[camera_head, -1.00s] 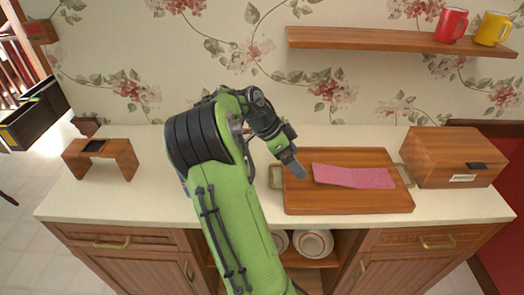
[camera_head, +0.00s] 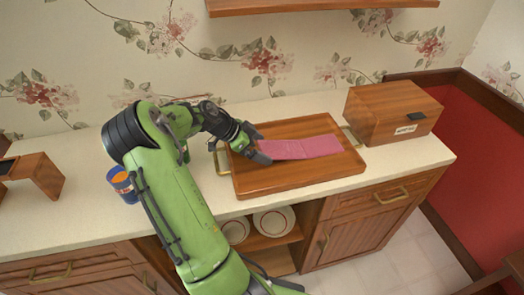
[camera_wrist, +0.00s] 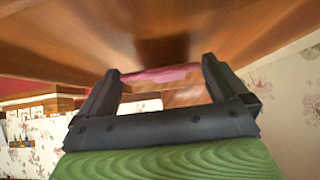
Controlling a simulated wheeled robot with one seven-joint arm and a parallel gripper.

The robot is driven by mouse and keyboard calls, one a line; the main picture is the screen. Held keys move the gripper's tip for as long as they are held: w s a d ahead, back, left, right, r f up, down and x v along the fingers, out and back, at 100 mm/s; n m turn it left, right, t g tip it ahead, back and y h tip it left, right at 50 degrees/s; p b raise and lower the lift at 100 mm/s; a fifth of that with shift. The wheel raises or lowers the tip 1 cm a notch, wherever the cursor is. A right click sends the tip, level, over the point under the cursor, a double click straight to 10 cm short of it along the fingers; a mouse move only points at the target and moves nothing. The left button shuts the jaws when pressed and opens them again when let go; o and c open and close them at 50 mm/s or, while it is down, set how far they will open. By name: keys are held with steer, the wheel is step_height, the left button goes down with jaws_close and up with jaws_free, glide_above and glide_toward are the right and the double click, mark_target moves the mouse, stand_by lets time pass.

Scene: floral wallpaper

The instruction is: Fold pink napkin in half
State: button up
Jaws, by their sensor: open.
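The pink napkin (camera_head: 302,148) lies flat as a long strip on the wooden tray (camera_head: 290,182), with a faint crease across its middle. My gripper (camera_head: 258,157) is low over the tray at the napkin's left end. In the wrist view my gripper (camera_wrist: 158,78) is open, with its two dark fingers apart. The pink napkin (camera_wrist: 160,75) shows beyond and between the fingertips there. I cannot tell whether a finger touches the napkin.
A wooden box (camera_head: 392,112) stands right of the tray on the pale counter (camera_head: 95,190). A blue can (camera_head: 122,184) and a small wooden stand (camera_head: 36,175) are at left. A wall shelf (camera_head: 310,5) is above. Plates (camera_head: 272,221) sit in the cabinet below.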

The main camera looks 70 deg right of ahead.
steer(key=shift+s+d+f, duration=0.25)
steer(key=shift+s+f, duration=0.1)
steer(key=shift+f, duration=0.1)
steer(key=c, duration=0.3)
steer(key=shift+c, duration=0.2)
steer(key=shift+r, duration=0.25)
